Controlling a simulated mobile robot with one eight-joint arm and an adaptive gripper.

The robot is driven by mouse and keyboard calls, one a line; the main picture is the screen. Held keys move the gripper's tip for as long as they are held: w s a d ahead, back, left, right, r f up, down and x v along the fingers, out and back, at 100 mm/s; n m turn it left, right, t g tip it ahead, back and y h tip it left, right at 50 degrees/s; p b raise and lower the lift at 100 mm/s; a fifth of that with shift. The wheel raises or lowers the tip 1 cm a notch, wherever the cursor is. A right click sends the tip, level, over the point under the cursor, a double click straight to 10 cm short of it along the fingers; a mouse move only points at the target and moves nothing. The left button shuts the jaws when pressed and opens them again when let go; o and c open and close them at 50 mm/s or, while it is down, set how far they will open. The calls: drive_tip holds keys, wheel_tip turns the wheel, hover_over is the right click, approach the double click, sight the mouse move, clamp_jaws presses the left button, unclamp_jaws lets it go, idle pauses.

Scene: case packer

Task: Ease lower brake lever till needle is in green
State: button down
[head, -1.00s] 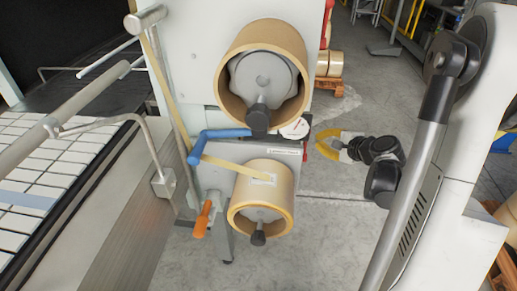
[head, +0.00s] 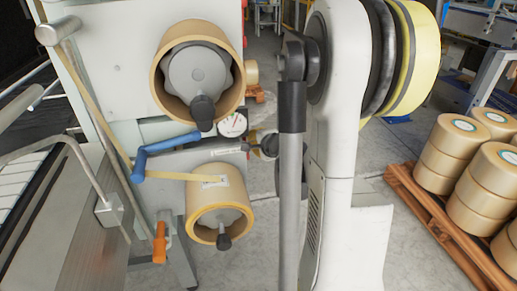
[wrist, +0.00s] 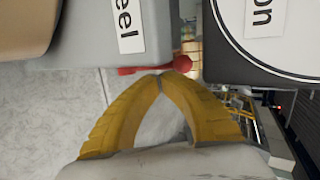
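A red lever (wrist: 135,70) with a round knob (wrist: 182,64) shows in the wrist view, beside a grey block (wrist: 90,40) with a label ending in "eel". My gripper (wrist: 160,77) has yellow fingers with their tips together, just in front of the lever; whether they touch it I cannot tell. Nothing shows between the fingers. In the head view my gripper (head: 256,138) is mostly hidden behind my arm, right of the white gauge (head: 233,124). The needle and green band are too small to read. The wrist view shows part of a dial face (wrist: 262,25), without its needle.
An upper tape roll (head: 163,85) and a lower roll (head: 192,205) sit on the machine. A blue crank (head: 150,150) is between them, and an orange handle (head: 160,243) is at lower left. A pallet (head: 435,225) with several tape rolls stands at the right.

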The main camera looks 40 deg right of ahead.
drive_tip(key=w, duration=0.2)
drive_tip(key=d, duration=0.1)
drive_tip(key=shift+w+f+b, duration=0.25)
drive_tip(key=shift+w+b, duration=0.15)
drive_tip(key=g+p, duration=0.1)
drive_tip(key=w+y+p, duration=0.1)
drive_tip(key=shift+d+r+g+p, duration=0.2)
drive_tip(key=shift+r+g+p, duration=0.05)
drive_tip(key=shift+g+p, duration=0.15)
